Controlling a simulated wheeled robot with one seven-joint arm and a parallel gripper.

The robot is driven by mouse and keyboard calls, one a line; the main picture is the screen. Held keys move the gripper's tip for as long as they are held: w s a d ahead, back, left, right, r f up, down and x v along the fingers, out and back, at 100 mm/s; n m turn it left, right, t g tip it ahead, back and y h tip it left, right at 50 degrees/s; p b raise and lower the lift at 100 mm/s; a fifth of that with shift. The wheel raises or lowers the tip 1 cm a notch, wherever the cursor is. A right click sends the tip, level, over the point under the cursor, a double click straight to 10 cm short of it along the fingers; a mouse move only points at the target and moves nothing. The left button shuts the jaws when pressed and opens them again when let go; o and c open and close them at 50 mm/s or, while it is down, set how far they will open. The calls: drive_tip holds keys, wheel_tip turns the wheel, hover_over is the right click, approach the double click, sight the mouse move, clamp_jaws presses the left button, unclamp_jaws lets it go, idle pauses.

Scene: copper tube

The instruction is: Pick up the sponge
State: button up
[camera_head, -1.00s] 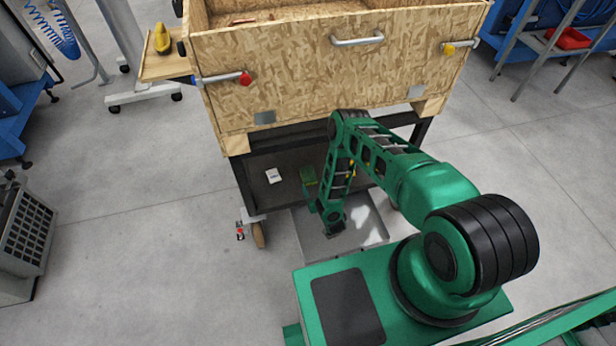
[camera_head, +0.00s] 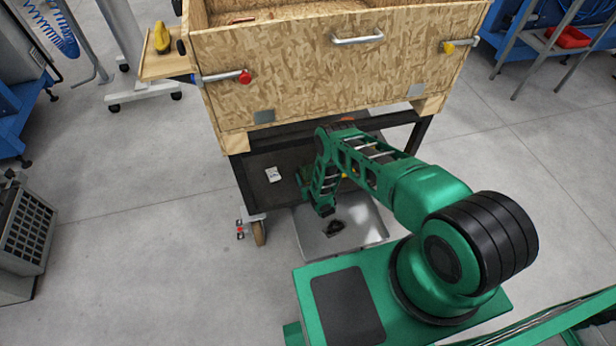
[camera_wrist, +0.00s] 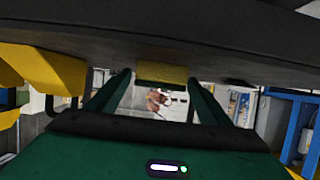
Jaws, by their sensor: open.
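The sponge (camera_wrist: 162,74) shows in the wrist view as a small yellow block at the edge of a dark flat surface. It lies between the tips of my gripper (camera_wrist: 160,86), whose two green fingers are spread apart to its left and right. I cannot tell whether either finger touches it. In the head view my arm reaches down to the dark lower shelf (camera_head: 258,180) of the cart. There the arm covers the place of the sponge, and the fingers cannot be made out clearly.

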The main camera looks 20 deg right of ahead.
drive_tip(key=c, duration=1.2)
drive_tip(key=shift+r, duration=0.1)
